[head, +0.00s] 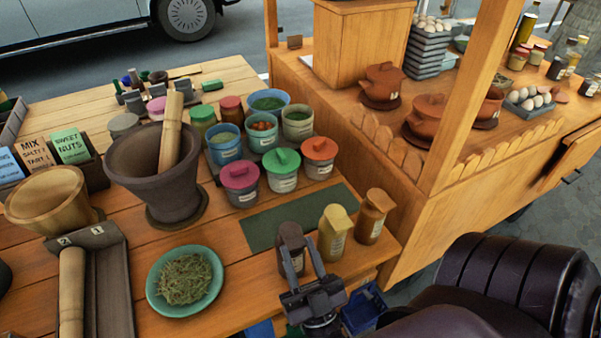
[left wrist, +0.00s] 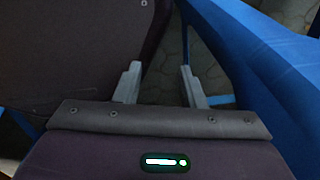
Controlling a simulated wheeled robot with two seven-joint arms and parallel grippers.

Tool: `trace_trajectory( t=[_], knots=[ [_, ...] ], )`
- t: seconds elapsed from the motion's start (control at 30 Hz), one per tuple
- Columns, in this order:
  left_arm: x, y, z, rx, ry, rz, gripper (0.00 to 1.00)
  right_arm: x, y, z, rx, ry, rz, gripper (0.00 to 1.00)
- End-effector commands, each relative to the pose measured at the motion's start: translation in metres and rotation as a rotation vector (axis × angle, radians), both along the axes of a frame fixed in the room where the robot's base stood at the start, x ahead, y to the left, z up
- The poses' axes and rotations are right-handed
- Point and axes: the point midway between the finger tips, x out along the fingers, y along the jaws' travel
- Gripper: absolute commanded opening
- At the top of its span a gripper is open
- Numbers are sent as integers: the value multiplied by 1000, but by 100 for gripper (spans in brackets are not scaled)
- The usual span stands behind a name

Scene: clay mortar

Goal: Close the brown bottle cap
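Three small bottles stand in a row at the table's right front. They are a dark brown bottle (head: 291,236), a yellow bottle (head: 334,228) and a lighter brown bottle (head: 374,216). All three are upright with tops of their own colour; I cannot tell whether any cap is open. My right gripper (head: 296,249) is at the dark brown bottle, fingers apart, one toward each side of its body and partly covering it. I cannot tell whether they touch it. My left gripper (left wrist: 161,68) is open and empty in the left wrist view, and is not visible in the head view.
Behind the bottles lies a dark green mat (head: 290,218), with several lidded tubs beyond. A teal plate of herbs (head: 160,308) and a clay mortar (head: 125,171) stand left. A wooden stall counter (head: 410,240) borders the right. A blue crate (head: 362,312) is below the table edge.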

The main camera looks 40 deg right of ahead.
Motion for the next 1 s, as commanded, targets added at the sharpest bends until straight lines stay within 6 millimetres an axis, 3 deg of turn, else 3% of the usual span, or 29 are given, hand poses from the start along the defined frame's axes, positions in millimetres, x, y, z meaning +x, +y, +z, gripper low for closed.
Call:
trace_trajectory(
  t=[0.07, 0.4, 0.8, 1.0],
  knots=[
    [0, 0, 0, 0, 0, 0, 36, 0, 0, 0, 0, -1, 0, 44],
    [0, 0, -3, 0, 0, 0, 36, -3, 0, -3, 0, -2, -2, 44],
    [0, 0, -31, 0, -1, 0, 36, -47, 14, -45, 1, 0, -2, 44],
    [0, 0, -35, 0, -1, 0, 36, -57, 17, -51, -1, -2, -1, 44]
  ],
)
